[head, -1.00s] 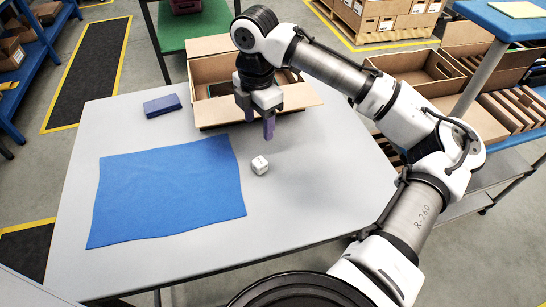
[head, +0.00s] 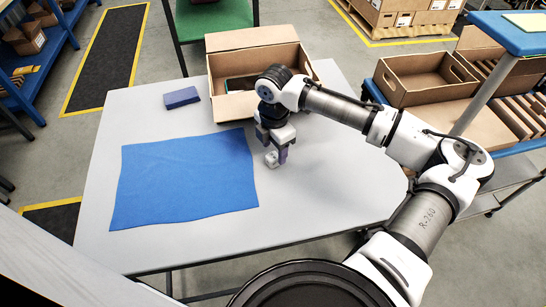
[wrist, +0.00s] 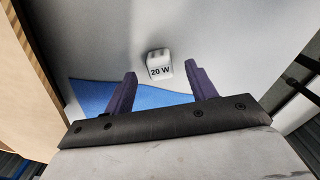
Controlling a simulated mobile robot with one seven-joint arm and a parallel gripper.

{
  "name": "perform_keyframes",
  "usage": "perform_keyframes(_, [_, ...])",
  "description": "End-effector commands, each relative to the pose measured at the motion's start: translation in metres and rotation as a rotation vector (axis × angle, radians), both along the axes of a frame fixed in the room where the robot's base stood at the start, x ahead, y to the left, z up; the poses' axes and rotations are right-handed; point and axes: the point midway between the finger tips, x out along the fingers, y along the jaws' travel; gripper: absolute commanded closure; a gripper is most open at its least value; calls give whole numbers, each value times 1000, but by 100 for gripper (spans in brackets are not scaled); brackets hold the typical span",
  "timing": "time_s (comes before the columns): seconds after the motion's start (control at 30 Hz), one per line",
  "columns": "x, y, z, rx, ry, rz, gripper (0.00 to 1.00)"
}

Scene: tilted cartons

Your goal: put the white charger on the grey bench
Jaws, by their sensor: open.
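The white charger (head: 271,160) is a small white block on the grey bench (head: 330,200), just right of the blue cloth. In the wrist view the charger (wrist: 159,69) shows "20 W" on one face and two small dark marks on its top. My gripper (head: 275,152) is over the charger in the head view and partly hides it. In the wrist view my gripper (wrist: 162,86) has its two purple fingers spread apart with nothing between them. The charger lies just beyond the fingertips, between their lines.
A blue cloth (head: 185,180) covers the bench's left middle. A dark blue box (head: 181,97) lies behind it. An open carton (head: 225,108) with a dark item inside stands at the bench's back edge. The bench is clear at the right and front.

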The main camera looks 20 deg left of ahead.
Motion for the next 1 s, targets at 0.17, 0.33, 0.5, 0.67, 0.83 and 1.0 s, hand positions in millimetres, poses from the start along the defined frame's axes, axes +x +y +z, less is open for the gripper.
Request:
perform_keyframes(0.17, [1, 0, -23, -2, 1, -1, 44])
perform_keyframes(0.33, [1, 0, -36, -1, -1, 1, 44])
perform_keyframes(0.5, [1, 0, -37, -1, -1, 1, 44])
perform_keyframes(0.67, [1, 0, -37, -1, -1, 1, 61])
perform_keyframes(0.83, [1, 0, -37, -1, -1, 1, 83])
perform_keyframes(1.0, [1, 0, -37, -1, -1, 1, 96])
